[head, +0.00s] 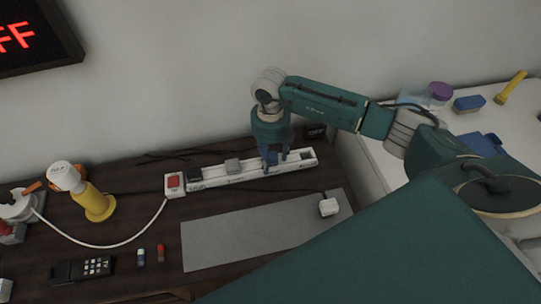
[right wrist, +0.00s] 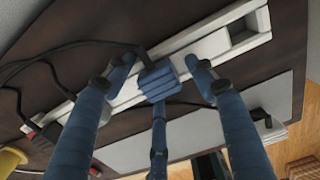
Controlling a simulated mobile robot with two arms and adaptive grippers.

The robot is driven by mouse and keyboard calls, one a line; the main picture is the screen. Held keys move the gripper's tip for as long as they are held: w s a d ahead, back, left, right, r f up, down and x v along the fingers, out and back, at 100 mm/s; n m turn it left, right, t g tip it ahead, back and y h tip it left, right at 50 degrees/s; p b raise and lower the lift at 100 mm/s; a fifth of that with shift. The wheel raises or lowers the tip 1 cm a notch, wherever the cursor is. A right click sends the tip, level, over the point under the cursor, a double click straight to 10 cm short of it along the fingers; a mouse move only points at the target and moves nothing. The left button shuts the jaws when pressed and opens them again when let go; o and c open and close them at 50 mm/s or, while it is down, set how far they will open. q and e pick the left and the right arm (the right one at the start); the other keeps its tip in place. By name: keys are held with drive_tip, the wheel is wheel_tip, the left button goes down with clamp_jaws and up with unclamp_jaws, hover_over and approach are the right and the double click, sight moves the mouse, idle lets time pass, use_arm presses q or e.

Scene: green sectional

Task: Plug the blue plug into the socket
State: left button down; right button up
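The blue plug (right wrist: 157,80) sits at the white power strip (right wrist: 205,42), with a dark cable running off it toward the left; the wrist view does not show whether its prongs are seated. The strip (head: 208,178) also shows in the head view, where the fingers hide most of the plug. My right gripper (head: 275,160) points down over the strip's right half. In the right wrist view its fingers (right wrist: 158,80) surround the plug, with small gaps at the two side fingers. An empty recess (right wrist: 243,30) shows near the strip's end. My left gripper is not in view.
A red switch (head: 174,181) and a grey block (head: 233,166) are on the strip. The wall rises behind the strip.

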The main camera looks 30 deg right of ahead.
sight(271, 156)
wheel_tip(271, 156, up, 12)
idle(0.6)
drive_tip(key=shift+f, duration=0.1)
idle(0.4)
